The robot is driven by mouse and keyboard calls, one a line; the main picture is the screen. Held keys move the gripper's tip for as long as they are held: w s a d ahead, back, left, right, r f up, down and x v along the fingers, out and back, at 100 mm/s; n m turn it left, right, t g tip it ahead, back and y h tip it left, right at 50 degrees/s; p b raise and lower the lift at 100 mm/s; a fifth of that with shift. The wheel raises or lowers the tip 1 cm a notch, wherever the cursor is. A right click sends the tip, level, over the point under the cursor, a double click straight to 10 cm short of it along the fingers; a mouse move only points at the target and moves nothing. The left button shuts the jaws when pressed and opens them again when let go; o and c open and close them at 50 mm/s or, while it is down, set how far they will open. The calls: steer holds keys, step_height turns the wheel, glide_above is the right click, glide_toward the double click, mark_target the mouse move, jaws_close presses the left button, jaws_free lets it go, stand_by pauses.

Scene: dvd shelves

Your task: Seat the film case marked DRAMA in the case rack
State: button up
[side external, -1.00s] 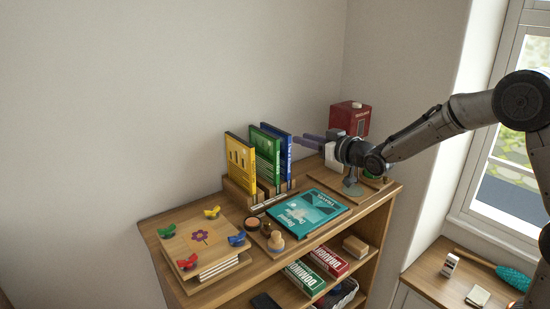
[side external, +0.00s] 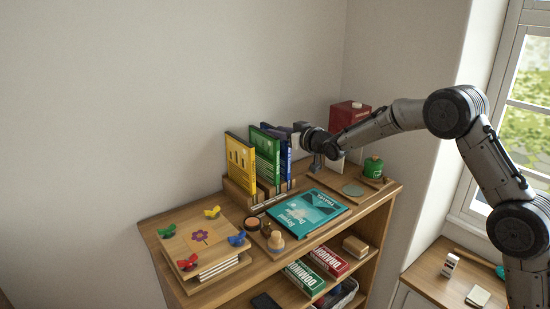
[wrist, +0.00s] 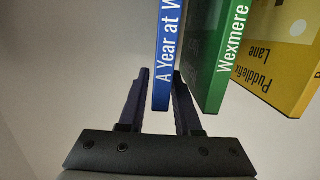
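The wooden case rack (side external: 238,190) stands on the shelf top, holding upright yellow (side external: 240,163), green (side external: 265,155) and blue (side external: 288,161) film cases. The blue case's spine reads "A Year at W…" in the wrist view (wrist: 164,55). A teal case (side external: 306,209) marked TRAVEL lies flat in front of the rack. No DRAMA mark is readable on any case. My gripper (side external: 282,130) is at the upper part of the blue case. In the wrist view my gripper (wrist: 161,78) has its fingers on either side of the blue case, with narrow gaps showing.
The green case stands close beside my right finger in the wrist view. A red box (side external: 349,115) and a green tin (side external: 373,168) stand at the right. Boxed games lie on the lower shelf.

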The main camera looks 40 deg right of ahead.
steer(key=shift+w+f, duration=0.15)
steer(key=shift+w, duration=0.9)
jaws_close()
stand_by(0.6)
